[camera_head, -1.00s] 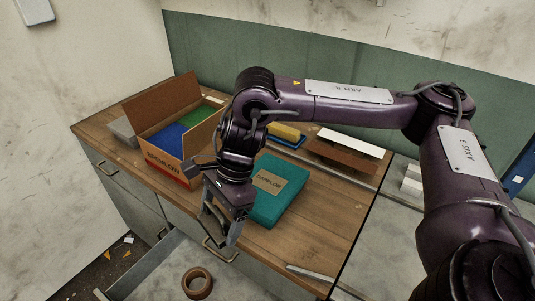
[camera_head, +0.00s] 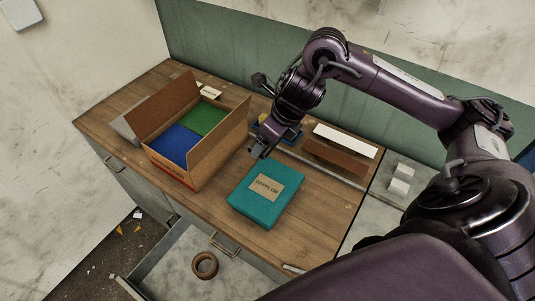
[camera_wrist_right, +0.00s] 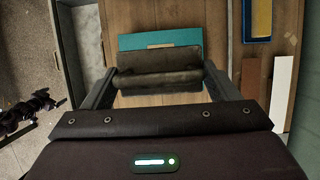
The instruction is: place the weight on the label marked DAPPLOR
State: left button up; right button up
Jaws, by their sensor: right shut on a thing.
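A teal box (camera_head: 249,205) lies flat on the wooden counter, with a tan label (camera_head: 270,185) marked DAPPLOR on its top. My right gripper (camera_head: 261,149) is above the counter, behind the teal box in the head view. The weight hides part of the teal box (camera_wrist_right: 135,41) in that view, and only a sliver of the label shows. In the head view the weight is small and mostly covered by the fingers. My left gripper is not in view.
An open cardboard box (camera_head: 212,146) with blue and green contents stands left of the teal box. A brown block (camera_head: 335,158) and a white panel (camera_head: 346,140) lie at the right. An open drawer (camera_head: 170,268) in front holds a brown ring (camera_head: 205,265).

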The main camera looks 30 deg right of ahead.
jog(key=b, duration=0.3)
send_over(265, 186)
jog(key=s, duration=0.1)
jog(key=f, duration=1.3)
jog(key=shift+d+f, duration=0.3)
jog(key=shift+f, duration=2.7)
jog(key=shift+f, duration=0.15)
jog(key=o, duration=1.5)
jog(key=shift+s, duration=0.1)
